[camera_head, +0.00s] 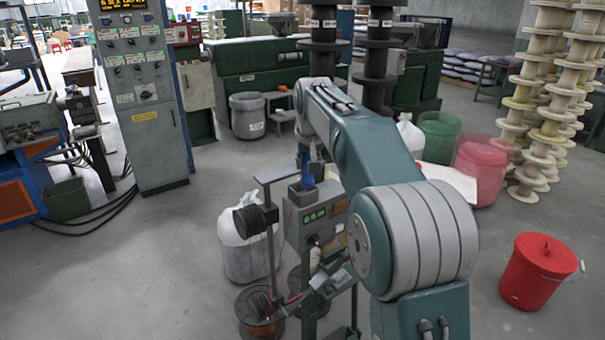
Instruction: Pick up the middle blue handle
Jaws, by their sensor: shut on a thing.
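A small blue handle (307,181) stands upright at the top of a grey box with a green digital display (314,217), near the middle of the view. My arm reaches forward from the lower right and bends down there. My gripper (308,168) points down at the blue handle and is shut on its upper part. The fingers are small and partly hidden by my arm. Only one blue handle shows clearly; any others are hidden or too small to tell.
Dark spools (255,221) hang on a frame left of the box, and copper spools (261,311) stand below. A white sack (236,250) is close by. A red bucket (538,271) stands at right, a grey control cabinet (150,120) at left. Floor at lower left is clear.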

